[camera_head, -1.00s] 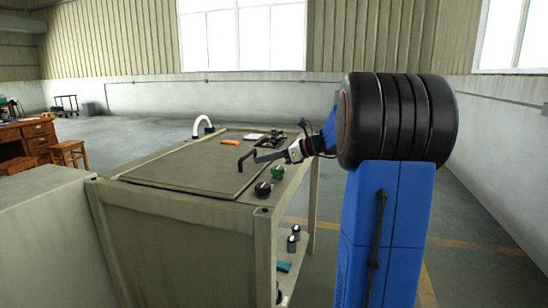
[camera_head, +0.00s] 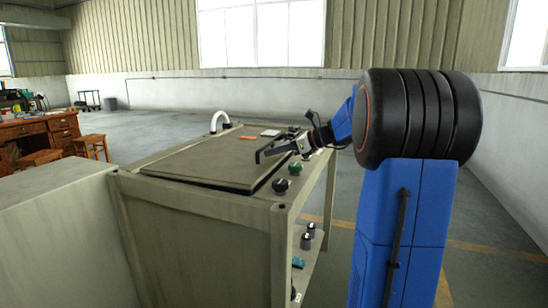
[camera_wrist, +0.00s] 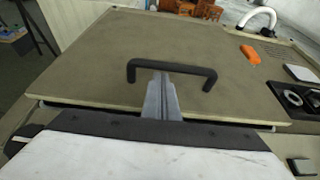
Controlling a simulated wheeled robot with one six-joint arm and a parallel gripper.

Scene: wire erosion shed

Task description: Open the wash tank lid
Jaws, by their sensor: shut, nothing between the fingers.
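The wash tank (camera_head: 205,235) is a beige box with a flat grey-brown lid (camera_head: 200,160) on top. The lid's edge nearest my arm stands slightly raised, with a dark gap under it; the wrist view also shows this lid (camera_wrist: 100,60). A black bar handle (camera_wrist: 200,70) stands on the lid near that edge, also seen in the head view (camera_head: 259,157). My gripper (camera_wrist: 160,76) is shut and empty, its fingertips at the middle of the handle bar. They seem to reach under the bar; whether they touch it is unclear. My gripper (camera_head: 280,149) comes in from the right.
An orange object (camera_wrist: 250,53) and a white curved pipe (camera_head: 219,120) are behind the lid. Dark and green knobs (camera_head: 295,168) line the tank's right rim. A pale box (camera_head: 60,220) adjoins the tank at left. Open floor lies behind.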

